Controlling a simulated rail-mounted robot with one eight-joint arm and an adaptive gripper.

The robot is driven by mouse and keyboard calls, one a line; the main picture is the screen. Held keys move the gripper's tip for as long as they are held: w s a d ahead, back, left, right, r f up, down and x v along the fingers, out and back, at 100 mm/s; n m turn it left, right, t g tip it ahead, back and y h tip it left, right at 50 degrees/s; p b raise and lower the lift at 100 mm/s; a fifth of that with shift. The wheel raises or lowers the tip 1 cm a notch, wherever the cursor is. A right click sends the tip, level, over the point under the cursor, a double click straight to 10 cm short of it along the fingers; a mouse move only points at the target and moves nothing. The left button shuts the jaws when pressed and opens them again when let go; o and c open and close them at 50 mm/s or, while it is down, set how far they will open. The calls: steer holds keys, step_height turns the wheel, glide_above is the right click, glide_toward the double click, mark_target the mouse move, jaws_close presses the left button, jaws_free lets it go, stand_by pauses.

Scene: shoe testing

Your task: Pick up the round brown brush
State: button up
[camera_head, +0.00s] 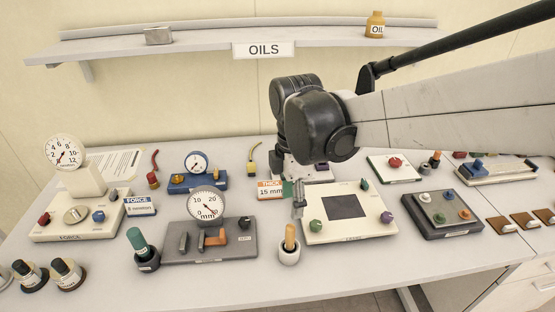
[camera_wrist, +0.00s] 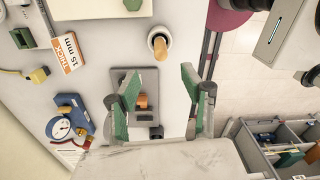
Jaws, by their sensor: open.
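An upright round tan-brown handle (camera_head: 290,234) stands in a small white cup (camera_head: 289,256) at the front middle of the table. Its bristles do not show, so I cannot tell for sure that it is the brush. In the wrist view the handle (camera_wrist: 161,48) is ahead of the fingertips, roughly centred between them. My gripper (camera_head: 297,197) is over the table behind the cup, and the arm hides part of it in the head view. In the wrist view my gripper (camera_wrist: 160,78) has its green-padded fingers apart, with nothing held between them.
A dark cup with a green handle (camera_head: 138,242) and a grey gauge block (camera_head: 178,257) stand left of the white cup. A cream plate with a dark square (camera_head: 320,233) lies close on its right. Two dark jars (camera_head: 67,274) stand front left. A shelf (camera_head: 200,43) hangs behind.

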mark_target(290, 236)
steer(key=f, duration=1.3)
steer(key=shift+s, duration=0.2)
jaws_close()
